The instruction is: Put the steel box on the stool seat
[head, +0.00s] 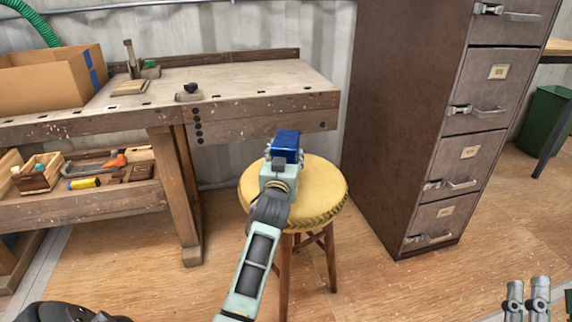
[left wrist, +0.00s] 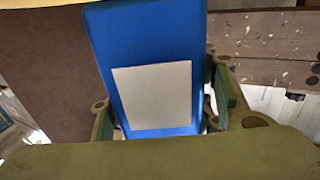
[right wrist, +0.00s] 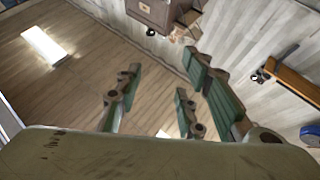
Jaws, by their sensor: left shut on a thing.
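The steel box (head: 286,145) is blue and sits in my left gripper (head: 281,165), at the far edge of the stool seat as seen in the head view. In the left wrist view the box (left wrist: 150,45) shows a blue face with a pale label, between the two fingers of the left gripper (left wrist: 165,118). The round yellow stool seat (head: 318,190) is partly hidden behind my left arm. I cannot tell whether the box touches the seat. My right gripper (head: 527,300) is at the bottom right, away from the stool; its fingers (right wrist: 160,105) are apart and empty.
A wooden workbench (head: 230,85) stands behind and left of the stool, with a cardboard box (head: 45,85) on top and tools on its lower shelf (head: 95,200). A brown filing cabinet (head: 400,110) stands right of the stool. The floor (head: 385,285) in front is clear.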

